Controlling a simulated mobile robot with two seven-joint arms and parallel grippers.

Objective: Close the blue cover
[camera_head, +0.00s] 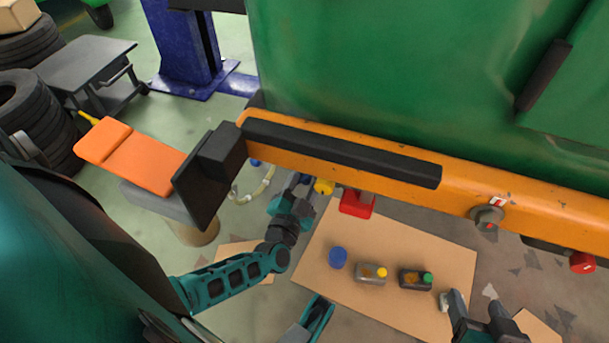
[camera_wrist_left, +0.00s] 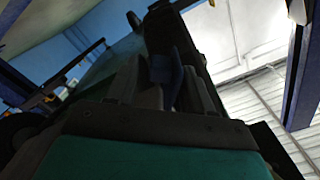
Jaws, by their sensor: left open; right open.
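My left arm comes in from the left of the head view and bends up under the orange bumper. The left gripper (camera_head: 299,181) is there, partly hidden by the bumper. In the left wrist view the left gripper (camera_wrist_left: 163,82) has its fingers apart, with a dark blue piece (camera_wrist_left: 172,62) showing between or beyond them. I cannot tell whether it touches them or is the blue cover. A small blue part (camera_head: 255,162) shows just below the bumper, left of the gripper. My right gripper (camera_head: 476,302) is open and empty at the lower right, over the floor.
The green rickshaw (camera_head: 400,70) with its orange bumper (camera_head: 455,195) fills the upper right. An orange stool (camera_head: 130,155) stands left.

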